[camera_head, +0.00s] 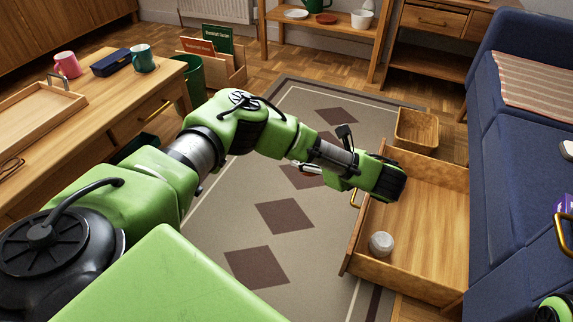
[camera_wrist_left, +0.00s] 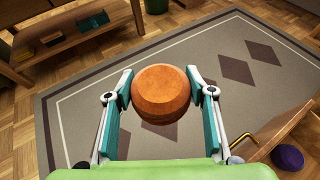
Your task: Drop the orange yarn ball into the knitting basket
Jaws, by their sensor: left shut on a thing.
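The orange yarn ball (camera_wrist_left: 161,95) shows in the left wrist view as a faceted round thing between the two teal-padded fingers of my left gripper (camera_wrist_left: 162,100). Both fingers press on its sides, with the patterned rug below it. In the head view my left arm reaches over the rug to the open drawer's front edge; the fingers are small there and I cannot make out the ball. A tan wicker basket (camera_head: 416,131), probably the knitting basket, stands beyond the drawer, apart from the gripper.
The open wooden drawer (camera_head: 432,215) holds a greyish round thing (camera_head: 381,243). A blue sofa (camera_head: 520,150) borders the right. A wooden table (camera_head: 95,115) with mugs and a tray stands at left. The rug (camera_head: 300,225) between them is clear.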

